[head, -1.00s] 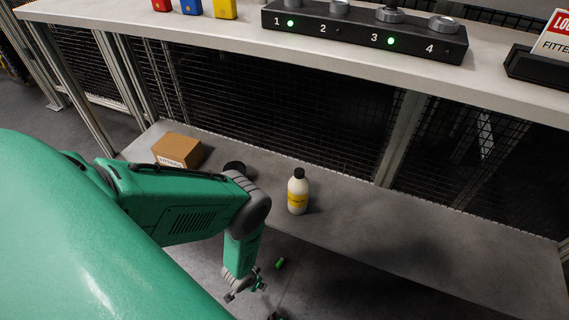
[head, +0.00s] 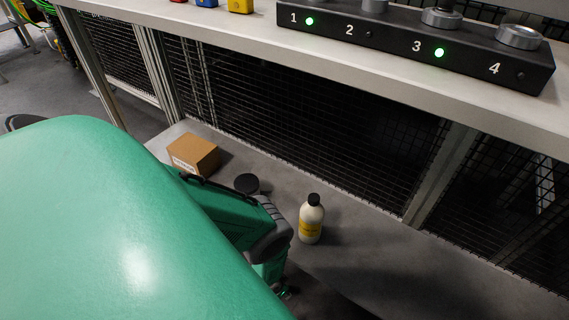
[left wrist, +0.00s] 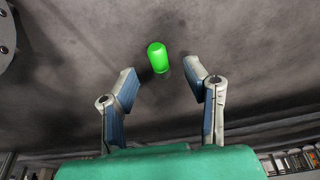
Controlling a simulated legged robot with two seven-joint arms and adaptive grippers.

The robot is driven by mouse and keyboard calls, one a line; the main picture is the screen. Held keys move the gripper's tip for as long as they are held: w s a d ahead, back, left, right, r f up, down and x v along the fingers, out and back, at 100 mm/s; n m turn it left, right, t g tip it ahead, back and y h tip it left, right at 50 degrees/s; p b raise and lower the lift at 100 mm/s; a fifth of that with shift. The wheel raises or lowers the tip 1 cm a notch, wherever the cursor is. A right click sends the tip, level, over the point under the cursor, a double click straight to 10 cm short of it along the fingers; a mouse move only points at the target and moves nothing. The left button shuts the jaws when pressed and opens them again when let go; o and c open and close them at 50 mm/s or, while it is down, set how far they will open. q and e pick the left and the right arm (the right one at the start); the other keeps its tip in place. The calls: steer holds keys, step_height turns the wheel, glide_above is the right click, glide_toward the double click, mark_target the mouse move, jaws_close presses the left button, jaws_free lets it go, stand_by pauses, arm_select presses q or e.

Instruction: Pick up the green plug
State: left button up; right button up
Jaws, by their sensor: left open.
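The green plug (left wrist: 157,57) lies on the grey floor in the left wrist view, a short rounded cylinder. My left gripper (left wrist: 161,82) is open, its two blue-padded fingers spread apart. The plug shows in the gap just beyond the fingertips, with nothing held between them. In the head view my left gripper is mostly hidden behind my green body and arm, and I cannot make out the plug there. My right gripper is not in view.
A white bottle (head: 311,222) with a black cap, a black round object (head: 246,184) and a cardboard box (head: 194,154) stand on the low grey shelf (head: 400,265). Above is the bench (head: 330,68) with a numbered black block (head: 400,45). Wire mesh closes the back.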

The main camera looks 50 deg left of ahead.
arm_select(q)
steer(key=b+x, duration=0.1)
steer(key=x, duration=0.2)
steer(key=shift+r, duration=0.15)
steer(key=shift+c, duration=0.4)
jaws_close()
